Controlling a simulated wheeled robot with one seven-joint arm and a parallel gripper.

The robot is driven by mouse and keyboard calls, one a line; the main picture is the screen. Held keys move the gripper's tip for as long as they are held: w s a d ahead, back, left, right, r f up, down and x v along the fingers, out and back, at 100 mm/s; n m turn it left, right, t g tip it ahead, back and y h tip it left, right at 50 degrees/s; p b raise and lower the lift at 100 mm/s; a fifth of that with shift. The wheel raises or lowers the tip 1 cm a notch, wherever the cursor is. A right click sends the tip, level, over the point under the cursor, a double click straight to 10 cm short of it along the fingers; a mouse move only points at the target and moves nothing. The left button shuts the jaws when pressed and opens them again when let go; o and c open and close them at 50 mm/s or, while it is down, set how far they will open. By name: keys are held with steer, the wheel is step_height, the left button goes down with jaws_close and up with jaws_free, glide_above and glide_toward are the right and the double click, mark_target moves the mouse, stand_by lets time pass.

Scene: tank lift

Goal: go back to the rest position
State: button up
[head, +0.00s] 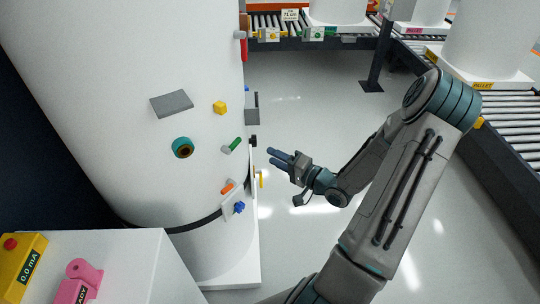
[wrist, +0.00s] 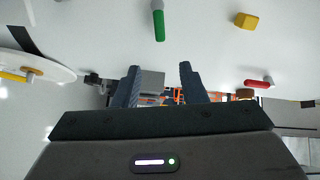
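My gripper (head: 271,157) is in the free space just right of the large white tank (head: 110,70) in the head view, with its fingers pointing left toward the tank. In the wrist view my gripper (wrist: 159,68) has its two dark fingers apart, with nothing clearly held between them. A grey block (wrist: 152,82) shows in the gap, seemingly beyond the fingers. My arm reaches in from the lower right, bent at the elbow.
The tank bears a green handle (head: 236,145), a yellow knob (head: 220,107), a teal ring (head: 183,148) and a grey plate (head: 171,103). A roller conveyor (head: 515,125) runs along the right. A white cabinet (head: 130,262) is at lower left. Open floor (head: 310,100) lies between.

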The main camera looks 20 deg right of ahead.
stand_by(0.4)
steer(key=s+a+r+n+g+h, duration=0.1)
steer(key=s+r+n+g+h, duration=0.4)
steer(key=r+n+g+h, duration=0.5)
steer(key=s+a+r+g, duration=0.1)
steer(key=s+a+r, duration=0.1)
steer(key=s+a, duration=0.3)
steer(key=s+a+r+g, duration=0.1)
steer(key=s+a, duration=0.4)
steer(key=s, duration=0.5)
steer(key=shift+s+a+r+m+y, duration=0.25)
steer(key=shift+a+r+m+y, duration=0.05)
steer(key=shift+r+m+y, duration=0.15)
